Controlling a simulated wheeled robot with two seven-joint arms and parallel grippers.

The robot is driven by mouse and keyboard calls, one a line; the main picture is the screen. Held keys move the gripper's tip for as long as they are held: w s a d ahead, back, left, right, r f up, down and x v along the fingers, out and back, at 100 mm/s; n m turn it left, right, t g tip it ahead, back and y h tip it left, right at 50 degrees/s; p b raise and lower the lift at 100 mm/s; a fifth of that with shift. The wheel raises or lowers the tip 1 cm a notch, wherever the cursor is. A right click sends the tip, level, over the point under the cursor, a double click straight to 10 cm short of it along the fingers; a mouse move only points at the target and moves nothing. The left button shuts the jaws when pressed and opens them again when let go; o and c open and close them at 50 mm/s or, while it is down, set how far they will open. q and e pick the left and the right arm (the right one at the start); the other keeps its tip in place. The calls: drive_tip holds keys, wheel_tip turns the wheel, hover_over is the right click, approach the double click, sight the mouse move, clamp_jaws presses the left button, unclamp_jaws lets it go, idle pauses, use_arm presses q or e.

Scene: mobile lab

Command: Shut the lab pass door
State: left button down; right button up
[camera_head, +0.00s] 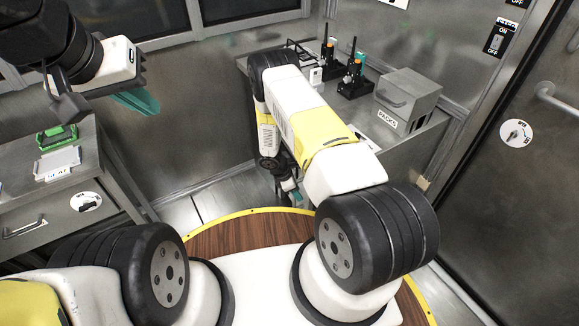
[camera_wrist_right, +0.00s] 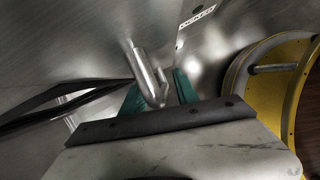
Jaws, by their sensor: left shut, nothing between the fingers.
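My right gripper (camera_head: 293,192) hangs low in front of the metal bench in the head view, partly hidden by its own arm. In the right wrist view its teal fingers (camera_wrist_right: 157,95) stand apart. A bright metal handle (camera_wrist_right: 148,75) on a grey metal panel (camera_wrist_right: 80,45) shows between and beyond them; I cannot tell if they touch it. I cannot tell for sure that this panel is the lab pass door, nor how far open it is. My left gripper (camera_head: 140,101) is shut and empty, raised above the left cabinet.
A dark door (camera_head: 520,190) with a handle stands at the right. The metal bench (camera_head: 430,140) carries radios (camera_head: 354,78) and a grey box (camera_head: 408,95). A cabinet (camera_head: 120,195) with a green item (camera_head: 57,137) is at the left. Some floor (camera_head: 205,203) between is clear.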

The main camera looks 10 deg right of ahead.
drive_tip(key=shift+d+f, duration=0.1)
drive_tip(key=shift+f, duration=0.1)
drive_tip(key=shift+c, duration=0.5)
clamp_jaws()
idle(0.6)
drive_tip(key=shift+n+t, duration=0.3)
drive_tip(key=shift+n, duration=0.4)
drive_tip(key=shift+w+d+r, duration=0.1)
drive_tip(key=shift+w+d, duration=0.1)
drive_tip(key=shift+d, duration=0.6)
drive_tip(key=shift+w+d+f, duration=0.1)
drive_tip(key=shift+w+d, duration=0.1)
drive_tip(key=shift+d, duration=0.65)
drive_tip(key=shift+w+d+r, duration=0.1)
drive_tip(key=shift+w+d, duration=0.1)
drive_tip(key=shift+d, duration=0.6)
